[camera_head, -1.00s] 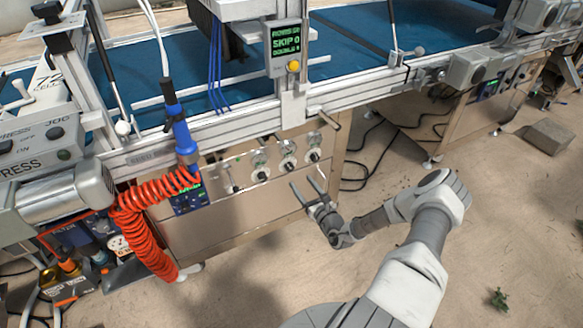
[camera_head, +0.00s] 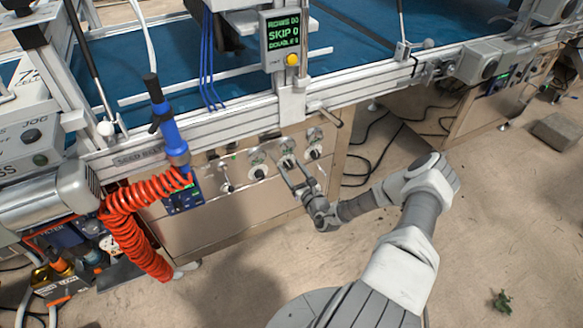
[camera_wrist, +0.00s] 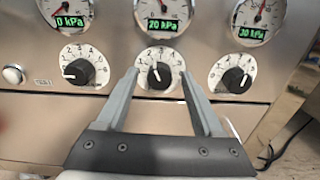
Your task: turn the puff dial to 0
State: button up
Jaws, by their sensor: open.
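A row of black dials with white numbered scales is on the steel panel. In the wrist view, the middle dial (camera_wrist: 158,77) is under a gauge reading 20 kPa, its white mark pointing up, slightly left. The left dial (camera_wrist: 78,72) is under a 0 kPa gauge, its mark pointing left. I cannot read which one is puff. My gripper (camera_wrist: 158,80) is open and empty, its fingers on either side of the middle dial. Contact cannot be told. My gripper (camera_head: 291,168) also shows at the panel.
A coiled red hose (camera_head: 140,225) hangs left of the dials. A rail handle (camera_head: 330,117) sticks out above right. A green display (camera_head: 284,38) sits higher up. The floor right of the panel is open, with cables at its back.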

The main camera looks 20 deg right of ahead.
jog(key=shift+c, duration=0.3)
grip_shut()
jog(key=shift+r+n+p, duration=0.15)
jog(key=shift+n+p, duration=0.25)
jog(key=shift+p, duration=0.2)
jog(key=shift+a+r+n+p, duration=0.1)
jog(key=shift+n+p, duration=0.5)
jog(key=shift+p, duration=0.15)
jog(key=n+p, duration=0.3)
jog(key=n, duration=0.1)
jog(key=shift+p, duration=0.35)
jog(key=n+p, duration=0.2)
jog(key=n, duration=0.2)
jog(key=shift+f+n+p, duration=0.25)
jog(key=shift+n+p, duration=0.35)
jog(key=shift+n, duration=0.9)
